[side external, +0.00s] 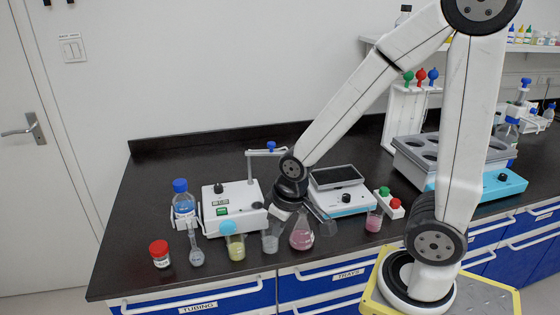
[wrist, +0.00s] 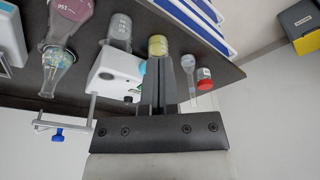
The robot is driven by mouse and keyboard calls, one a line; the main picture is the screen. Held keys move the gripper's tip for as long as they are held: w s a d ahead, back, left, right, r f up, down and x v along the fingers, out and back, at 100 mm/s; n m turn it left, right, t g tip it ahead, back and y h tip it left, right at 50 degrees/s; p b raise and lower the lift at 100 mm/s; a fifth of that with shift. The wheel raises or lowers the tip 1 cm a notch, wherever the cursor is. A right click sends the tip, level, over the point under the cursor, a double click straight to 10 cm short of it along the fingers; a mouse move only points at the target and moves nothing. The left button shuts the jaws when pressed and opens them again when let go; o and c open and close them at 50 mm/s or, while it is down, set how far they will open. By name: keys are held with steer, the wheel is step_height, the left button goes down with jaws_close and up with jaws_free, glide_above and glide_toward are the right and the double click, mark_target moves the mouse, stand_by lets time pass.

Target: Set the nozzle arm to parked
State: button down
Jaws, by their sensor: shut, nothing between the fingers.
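The nozzle arm (side external: 262,153) is a thin grey bar with a blue knob (side external: 271,146) on top. It stands on a post at the back of a white bench unit (side external: 232,207) and points right in the side external view. In the wrist view the bar (wrist: 65,125), blue knob (wrist: 58,136) and white unit (wrist: 112,75) lie left of my gripper (wrist: 160,58). The gripper is shut and empty, and clear of the nozzle arm. In the side external view my wrist covers part of the space just right of the unit, and the fingertips are hard to make out.
Close by stand a yellow-filled beaker (side external: 236,246), a clear beaker (side external: 270,242), a pink flask (side external: 301,236) and a blue-capped bottle (side external: 183,201). A red-capped jar (side external: 160,254) is at the front left. A balance (side external: 340,192) is to the right. The counter's back left is clear.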

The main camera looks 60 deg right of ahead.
mark_target(274, 145)
steer(key=shift+c, duration=2.2)
jaws_free()
steer(key=shift+r, duration=0.25)
steer(key=shift+o, duration=0.3)
steer(key=shift+r, duration=0.3)
steer(key=shift+w+v, duration=0.8)
steer(key=shift+v, duration=2.65)
steer(key=w+d+f+m+t+h, duration=0.1)
steer(key=w+d+m+t+h, duration=0.15)
steer(key=w+d+t, duration=0.9)
steer(key=d+r+t+h, duration=0.1)
steer(key=d+t+h, duration=0.15)
steer(key=d, duration=1.05)
steer(key=shift+m+t, duration=0.25)
steer(key=shift+t, duration=0.15)
steer(key=shift+w+f, duration=0.1)
steer(key=shift+f, duration=1)
steer(key=shift+w+f, duration=0.15)
steer(key=shift+f, duration=0.95)
